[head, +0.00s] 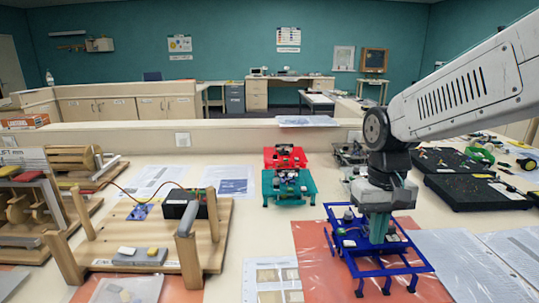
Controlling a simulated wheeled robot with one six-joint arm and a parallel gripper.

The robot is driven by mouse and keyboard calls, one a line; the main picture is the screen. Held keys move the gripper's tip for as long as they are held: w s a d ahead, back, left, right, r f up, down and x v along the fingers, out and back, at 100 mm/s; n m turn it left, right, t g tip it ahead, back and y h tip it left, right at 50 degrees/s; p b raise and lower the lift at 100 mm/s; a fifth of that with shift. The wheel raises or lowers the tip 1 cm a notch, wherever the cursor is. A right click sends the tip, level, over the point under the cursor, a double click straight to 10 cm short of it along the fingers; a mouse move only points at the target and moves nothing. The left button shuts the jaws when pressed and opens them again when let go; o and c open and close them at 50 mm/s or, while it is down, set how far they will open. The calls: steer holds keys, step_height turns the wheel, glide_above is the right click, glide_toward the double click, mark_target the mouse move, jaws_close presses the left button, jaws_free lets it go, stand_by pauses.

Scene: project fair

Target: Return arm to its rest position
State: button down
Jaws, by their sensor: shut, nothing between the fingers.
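My arm (455,85) reaches in from the right edge and bends down at its wrist. My gripper (377,228) points straight down and is shut, with no object seen between its fingers. It is over the middle of a blue frame (412,266) that stands on an orange-red mat (314,250). The fingertips overlap the frame's top, and I cannot tell whether they touch it. Small parts sit on the frame beside the fingers. My gripper hides part of the frame.
A teal frame (305,184) and a red frame (297,157) stand behind and left. A wooden rig (215,235) with posts fills the left front. Black trays (480,190) lie at right, papers (465,265) at front right. A low ledge (230,137) runs behind the table.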

steer(key=s+d+r+t, duration=0.1)
steer(key=s, duration=0.8)
steer(key=s+d+r+t, duration=0.1)
steer(key=s+d+r, duration=0.1)
steer(key=s, duration=0.6)
steer(key=shift+s+d, duration=0.25)
steer(key=shift+s, duration=0.15)
